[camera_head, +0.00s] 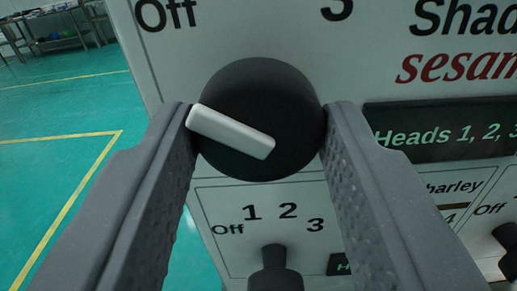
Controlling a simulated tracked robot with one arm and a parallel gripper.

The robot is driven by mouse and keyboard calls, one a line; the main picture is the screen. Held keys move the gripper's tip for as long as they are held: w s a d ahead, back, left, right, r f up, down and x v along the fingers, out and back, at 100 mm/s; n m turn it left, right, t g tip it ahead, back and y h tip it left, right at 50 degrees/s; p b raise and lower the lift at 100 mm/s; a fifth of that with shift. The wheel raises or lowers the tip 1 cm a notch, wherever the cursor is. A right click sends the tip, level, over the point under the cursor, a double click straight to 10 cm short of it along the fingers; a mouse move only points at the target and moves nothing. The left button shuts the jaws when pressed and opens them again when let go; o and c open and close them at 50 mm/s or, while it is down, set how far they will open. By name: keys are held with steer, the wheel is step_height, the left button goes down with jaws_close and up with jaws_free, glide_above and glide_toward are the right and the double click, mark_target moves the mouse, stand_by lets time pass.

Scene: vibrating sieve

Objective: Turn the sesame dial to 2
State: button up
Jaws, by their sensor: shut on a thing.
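The sesame dial is a round black knob (268,95) with a white pointer bar (230,131) on its face. It sits on a pale panel, left of the red "sesame" lettering (458,66). The pointer bar slants from the knob's left edge down to the right. The marks "Off" (165,13) and "3" (337,10) show above the knob; any marks between them are out of view. My gripper (257,125) is shut on the knob, with one dark textured finger at its left side and one at its right.
Below is a second panel with a smaller black knob (275,270) marked Off, 1, 2, 3. Another dark knob (508,250) is at the right edge. A dark "Heads" label (440,130) lies right of the gripper. Green floor with yellow lines is open at left.

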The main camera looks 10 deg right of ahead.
steer(key=m, duration=0.3)
steer(key=shift+a+f+b, duration=0.1)
steer(key=shift+b, duration=0.25)
steer(key=m+b, duration=0.1)
steer(key=m, duration=0.3)
steer(key=shift+m+b, duration=0.4)
steer(key=m+b, duration=0.1)
steer(key=m, duration=0.2)
steer(key=shift+f+b, duration=0.15)
steer(key=shift+b, duration=0.2)
steer(key=shift+m+b, duration=0.9)
steer(key=shift+m, duration=1.1)
steer(key=o, duration=1)
steer(key=shift+d, duration=0.2)
